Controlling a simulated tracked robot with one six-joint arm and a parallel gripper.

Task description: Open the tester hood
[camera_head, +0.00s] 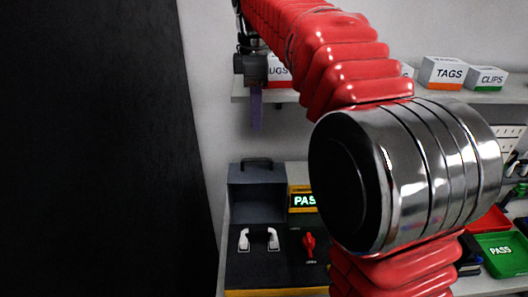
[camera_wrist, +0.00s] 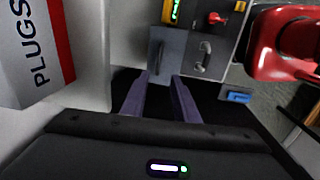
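The tester (camera_head: 298,262) stands on the bench, with a lit PASS screen and a red switch (camera_head: 309,243). Its grey hood (camera_head: 257,207), with a black handle (camera_head: 256,162) on top, sits at the rear left. The white sockets or plugs (camera_head: 272,239) in front are uncovered. In the wrist view the hood (camera_wrist: 172,48) and handle (camera_wrist: 160,57) show beyond my fingertips. My gripper (camera_head: 256,125) hangs above the hood in the head view, fingers down. In the wrist view my gripper (camera_wrist: 157,76) has its two purple fingers apart, with nothing between them, clear of the handle.
A shelf (camera_head: 505,97) carries a TAGS box (camera_head: 441,73) and a CLIPS box (camera_head: 487,78). A PLUGS box (camera_wrist: 38,45) is close on the left in the wrist view. A green PASS tray (camera_head: 500,254) and red tray (camera_head: 488,222) lie right of the tester. My arm hides the tester's right side.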

